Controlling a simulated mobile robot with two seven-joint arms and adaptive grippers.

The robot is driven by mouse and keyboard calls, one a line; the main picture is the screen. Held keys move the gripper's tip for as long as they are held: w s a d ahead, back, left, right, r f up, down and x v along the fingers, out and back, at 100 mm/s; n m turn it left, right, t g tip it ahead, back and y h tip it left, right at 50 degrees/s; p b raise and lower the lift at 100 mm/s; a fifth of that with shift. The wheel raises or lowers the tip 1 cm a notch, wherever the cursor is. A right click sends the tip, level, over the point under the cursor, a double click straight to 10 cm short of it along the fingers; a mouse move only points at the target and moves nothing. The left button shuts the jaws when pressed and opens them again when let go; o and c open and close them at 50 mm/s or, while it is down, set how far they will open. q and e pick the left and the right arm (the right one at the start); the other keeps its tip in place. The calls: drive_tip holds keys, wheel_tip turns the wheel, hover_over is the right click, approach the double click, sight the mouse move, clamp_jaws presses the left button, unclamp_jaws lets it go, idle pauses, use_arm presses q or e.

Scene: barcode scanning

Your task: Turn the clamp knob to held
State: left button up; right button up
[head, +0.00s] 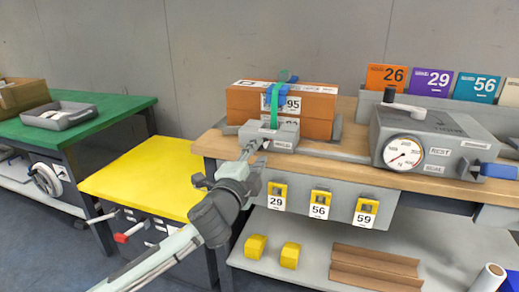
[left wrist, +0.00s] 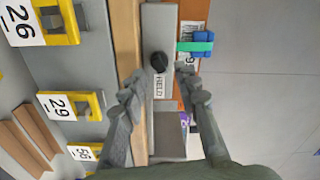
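The grey clamp block (head: 287,131) sits on the bench's front edge, before the stacked orange boxes (head: 310,102) with a green strap (head: 274,108). My left gripper (head: 260,142) reaches it from the left front. In the left wrist view the round black clamp knob (left wrist: 158,62) stands on the grey block (left wrist: 160,25). A white HELD label (left wrist: 158,87) lies beside it. My left gripper (left wrist: 160,72) is open, its fingertips apart on either side of the knob with visible gaps. In the head view I cannot make out the knob. My right gripper is not in view.
A grey machine with a dial (head: 403,152) stands to the right on the bench. Numbered cards (head: 430,82) stand behind it. Yellow numbered holders (head: 320,197) hang under the bench edge. A yellow-topped cabinet (head: 150,175) and a green table (head: 85,128) are to the left.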

use_arm(q)
drive_tip(key=shift+p+v, duration=0.55)
drive_tip(key=shift+v, duration=2.4)
drive_tip(key=shift+d+r, duration=0.1)
